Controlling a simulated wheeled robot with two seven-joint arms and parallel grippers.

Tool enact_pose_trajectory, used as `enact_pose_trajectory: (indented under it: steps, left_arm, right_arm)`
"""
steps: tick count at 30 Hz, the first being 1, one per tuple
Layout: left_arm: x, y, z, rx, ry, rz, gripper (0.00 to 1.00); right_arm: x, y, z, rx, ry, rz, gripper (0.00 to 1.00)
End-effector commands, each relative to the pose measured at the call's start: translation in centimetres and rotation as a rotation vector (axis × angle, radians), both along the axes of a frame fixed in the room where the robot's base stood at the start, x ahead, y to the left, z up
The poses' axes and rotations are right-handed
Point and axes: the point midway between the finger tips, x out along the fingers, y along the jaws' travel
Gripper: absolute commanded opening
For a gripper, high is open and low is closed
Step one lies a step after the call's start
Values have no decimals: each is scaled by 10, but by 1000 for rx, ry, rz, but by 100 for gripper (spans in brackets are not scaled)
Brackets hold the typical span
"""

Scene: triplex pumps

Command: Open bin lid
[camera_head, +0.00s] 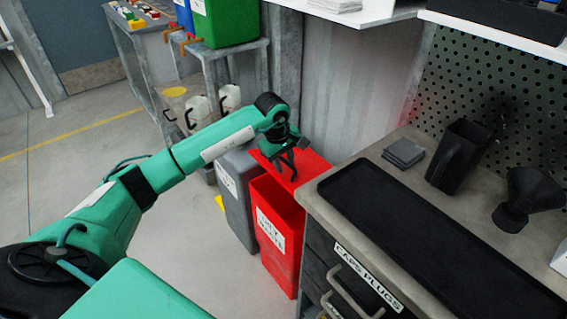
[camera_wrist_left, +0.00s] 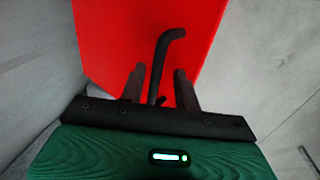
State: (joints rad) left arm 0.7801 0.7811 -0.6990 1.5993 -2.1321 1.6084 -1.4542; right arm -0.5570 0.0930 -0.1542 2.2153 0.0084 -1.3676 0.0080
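The red bin (camera_head: 277,232), labelled as oily waste, stands on the floor left of the workbench. Its red lid (camera_head: 316,168) appears tilted up at the back, with a darker opening in front, though my gripper covers part of it. In the left wrist view the red panel (camera_wrist_left: 110,38) fills the upper middle, with a bent black handle (camera_wrist_left: 158,62) in front of it. My left gripper (camera_head: 284,168) is at the lid. Its fingers (camera_wrist_left: 160,85) stand either side of the handle, with gaps visible. My right gripper is not in view.
A grey bin (camera_head: 236,190) stands close on the left of the red bin. The workbench (camera_head: 335,215) on the right holds a black tray (camera_head: 440,235) and a black jug (camera_head: 460,155). A wall shelf (camera_head: 375,12) is above; open floor lies left.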

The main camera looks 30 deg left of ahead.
Motion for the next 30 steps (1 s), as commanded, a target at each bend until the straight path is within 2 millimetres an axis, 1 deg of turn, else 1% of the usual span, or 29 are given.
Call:
enact_pose_trajectory:
  steps: [3,12,17,22,30]
  left_arm:
    - [-4,1,-4,0,0,1,33]
    - [-4,1,-5,0,0,1,33]
    - [-5,1,-2,-3,0,2,1]
    - [-5,1,10,-13,0,7,0]
    - [-8,-1,19,-66,-2,35,0]
  right_arm:
    - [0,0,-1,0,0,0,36]
    - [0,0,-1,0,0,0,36]
    - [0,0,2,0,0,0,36]
    - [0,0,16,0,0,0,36]
    - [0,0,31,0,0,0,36]
